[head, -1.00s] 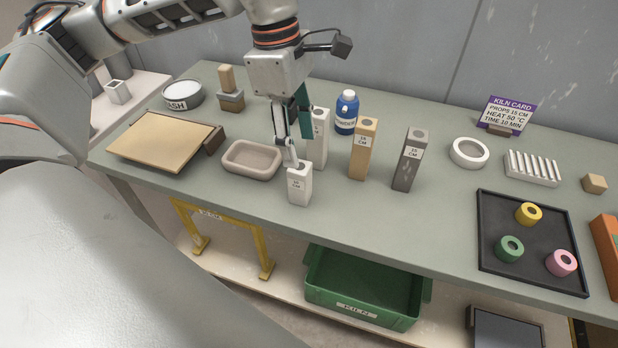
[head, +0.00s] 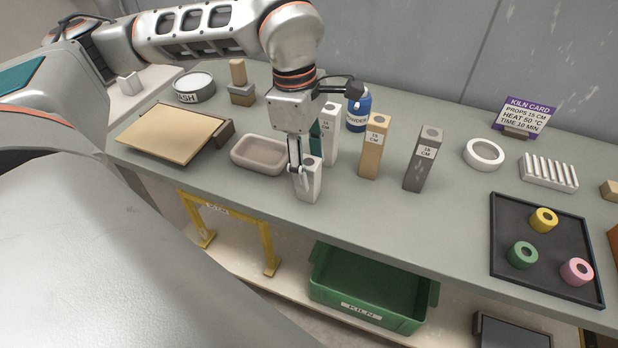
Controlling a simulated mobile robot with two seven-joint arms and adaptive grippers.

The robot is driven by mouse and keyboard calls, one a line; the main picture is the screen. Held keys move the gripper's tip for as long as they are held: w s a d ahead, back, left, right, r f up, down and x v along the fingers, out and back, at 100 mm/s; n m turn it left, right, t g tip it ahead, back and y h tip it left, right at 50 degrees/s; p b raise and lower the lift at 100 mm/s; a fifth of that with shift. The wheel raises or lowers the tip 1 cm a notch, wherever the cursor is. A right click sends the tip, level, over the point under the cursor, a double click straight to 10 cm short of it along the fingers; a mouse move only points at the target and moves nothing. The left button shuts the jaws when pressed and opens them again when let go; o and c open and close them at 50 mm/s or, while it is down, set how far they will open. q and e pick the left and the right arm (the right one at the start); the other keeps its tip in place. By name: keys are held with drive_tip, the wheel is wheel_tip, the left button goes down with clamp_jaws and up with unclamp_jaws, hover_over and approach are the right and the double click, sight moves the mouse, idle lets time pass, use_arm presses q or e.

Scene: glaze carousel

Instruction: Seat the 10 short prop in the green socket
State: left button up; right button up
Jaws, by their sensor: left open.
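The short white prop (head: 312,185) stands upright near the table's front edge, left of the taller props. My left gripper (head: 303,180) is open and low over it, with a finger in front of its left side. Its label is not readable now, and the far finger's contact with it is hard to tell. My right gripper is not in view.
Taller white (head: 331,145), tan (head: 375,150) and grey (head: 422,165) props stand close behind and right of the gripper. A beige dish (head: 236,158) lies to the left. Yellow (head: 543,219) and pink (head: 576,271) sockets share the tray. The table between the grey prop and tray is clear.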

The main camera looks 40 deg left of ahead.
use_arm(q)
clamp_jaws()
drive_tip(key=shift+r, duration=0.15)
